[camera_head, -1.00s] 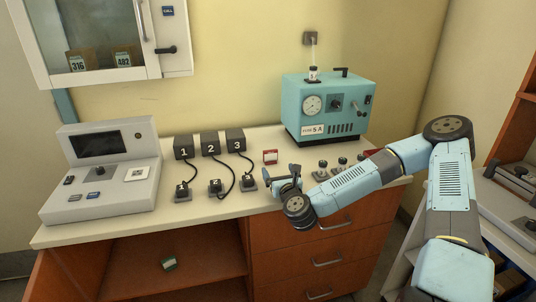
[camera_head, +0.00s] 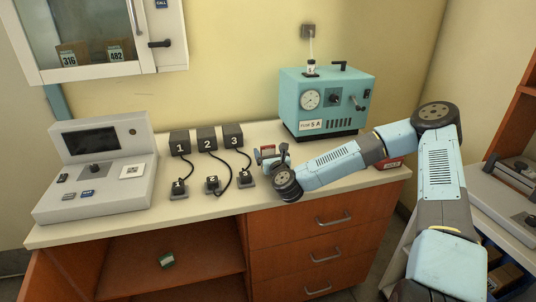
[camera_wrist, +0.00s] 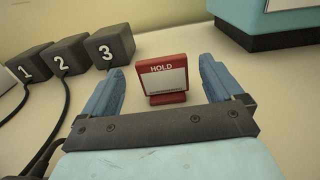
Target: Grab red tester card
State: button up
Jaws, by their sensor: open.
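The red tester card (camera_wrist: 162,77) stands upright in a small red base on the counter, with a white panel and the word HOLD on its face. In the wrist view it sits between the two blue fingers of my gripper (camera_wrist: 162,88), with a gap on each side. The fingers are open and hold nothing. In the head view my gripper (camera_head: 272,154) is low over the counter at the card (camera_head: 268,150), which is partly hidden by the gripper.
Black boxes numbered 1, 2 and 3 (camera_head: 233,135) stand left of the card, with cables to small switches (camera_head: 212,184) in front. A teal machine (camera_head: 325,100) stands behind right. A grey console (camera_head: 95,170) is at the left. Another red sign (camera_head: 393,163) shows behind my arm.

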aim_at(268, 148)
jog(key=x, duration=0.5)
jog(key=shift+d+r, duration=0.15)
jog(key=shift+r, duration=0.05)
jog(key=c, duration=1)
